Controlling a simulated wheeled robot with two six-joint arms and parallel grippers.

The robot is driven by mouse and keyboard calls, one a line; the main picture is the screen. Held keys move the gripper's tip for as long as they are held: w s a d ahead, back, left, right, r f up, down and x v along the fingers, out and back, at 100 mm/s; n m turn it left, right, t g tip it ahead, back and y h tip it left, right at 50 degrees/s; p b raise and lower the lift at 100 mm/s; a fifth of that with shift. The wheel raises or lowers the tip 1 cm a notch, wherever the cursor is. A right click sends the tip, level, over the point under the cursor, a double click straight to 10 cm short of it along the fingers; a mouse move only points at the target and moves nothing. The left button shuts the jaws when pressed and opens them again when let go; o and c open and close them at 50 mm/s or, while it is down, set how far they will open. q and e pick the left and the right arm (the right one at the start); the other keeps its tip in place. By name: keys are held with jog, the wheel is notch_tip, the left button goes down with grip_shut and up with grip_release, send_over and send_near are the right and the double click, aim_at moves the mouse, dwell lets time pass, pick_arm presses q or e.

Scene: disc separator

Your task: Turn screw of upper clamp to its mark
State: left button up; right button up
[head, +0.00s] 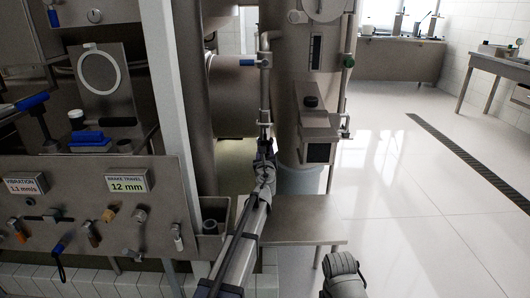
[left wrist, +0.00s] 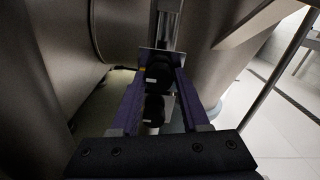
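My left gripper (head: 265,152) reaches up to the lower part of a thin vertical pipe (head: 265,98) in front of the large steel column. In the left wrist view, the two dark purple fingers (left wrist: 162,70) stand apart. Two black knobs show between them, a farther one (left wrist: 158,75) near the fingertips and a nearer one (left wrist: 154,108). I cannot tell whether the fingers touch the farther knob. A metal plate (left wrist: 160,58) is behind it. I cannot make out which knob is the upper clamp's screw, nor its mark.
A panel (head: 100,190) with several knobs and labels stands at the left. A blue-handled valve (head: 247,62) is higher on the pipe. A steel box (head: 318,130) is mounted right of the pipe, above a low metal step (head: 305,215). The floor at the right is clear.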

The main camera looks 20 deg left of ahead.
pick_arm(q)
jog(key=o, duration=0.4)
jog(key=shift+c, duration=0.2)
jog(key=v, duration=0.7)
jog(key=shift+s, duration=0.4)
jog(key=shift+d, duration=0.1)
